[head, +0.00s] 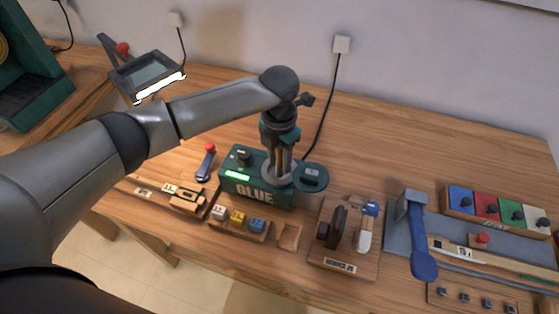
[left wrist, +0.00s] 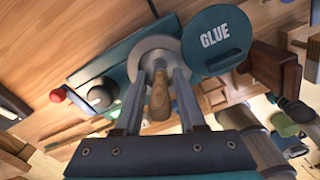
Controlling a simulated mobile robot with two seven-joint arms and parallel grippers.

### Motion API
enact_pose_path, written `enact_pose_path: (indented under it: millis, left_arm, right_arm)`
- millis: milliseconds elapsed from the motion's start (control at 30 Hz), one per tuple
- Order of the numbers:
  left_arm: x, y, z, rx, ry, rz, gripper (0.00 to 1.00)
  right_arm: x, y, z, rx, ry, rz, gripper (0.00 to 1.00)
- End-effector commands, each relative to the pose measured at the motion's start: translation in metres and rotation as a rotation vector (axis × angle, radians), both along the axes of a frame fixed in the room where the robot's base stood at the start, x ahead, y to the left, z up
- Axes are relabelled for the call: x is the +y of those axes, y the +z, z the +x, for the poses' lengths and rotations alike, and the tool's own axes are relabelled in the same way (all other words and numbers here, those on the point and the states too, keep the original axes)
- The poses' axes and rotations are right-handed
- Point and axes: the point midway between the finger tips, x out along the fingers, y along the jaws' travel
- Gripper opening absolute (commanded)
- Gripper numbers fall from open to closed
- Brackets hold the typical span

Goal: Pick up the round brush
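The green glue box (head: 238,187) stands on the bench, with a pale round opening (left wrist: 156,50) on top and its round lid (head: 311,177) swung open to the right. In the left wrist view, a wooden handle (left wrist: 159,99), which looks like the round brush's, stands in the opening. Its brush end is hidden. My left gripper (head: 280,170) points down over the opening. In the left wrist view its fingers (left wrist: 159,78) stand on both sides of the handle, with a gap visible on each side. My right gripper is not in view.
Small coloured blocks (head: 238,217) sit in front of the glue box. A red-knobbed lever (head: 206,163) is to its left. A wooden tool board (head: 341,260) and a blue-handled tool (head: 423,258) are to the right. The bench behind the box is mostly clear.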

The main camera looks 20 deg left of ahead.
Motion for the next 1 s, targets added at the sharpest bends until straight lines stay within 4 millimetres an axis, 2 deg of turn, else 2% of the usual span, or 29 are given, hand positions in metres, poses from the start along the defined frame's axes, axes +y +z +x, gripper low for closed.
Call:
enact_pose_path:
  millis: [100,333,700,1000]
  left_arm:
    - [-0.0003,-0.01,0.0001,0.0,0.0,-0.001,0.4]
    - [-0.0003,-0.0108,0.0002,-0.002,-0.001,-0.001,0.4]
    - [-0.0003,-0.0103,0.0003,-0.002,0.0,-0.001,0.0]
    - [-0.0001,-0.0101,0.0005,-0.002,0.0,-0.001,0.0]
  right_arm:
    - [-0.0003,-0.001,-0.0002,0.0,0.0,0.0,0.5]
    - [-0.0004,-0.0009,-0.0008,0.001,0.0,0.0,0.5]
    - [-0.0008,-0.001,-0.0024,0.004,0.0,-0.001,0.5]
    - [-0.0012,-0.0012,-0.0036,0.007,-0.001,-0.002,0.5]
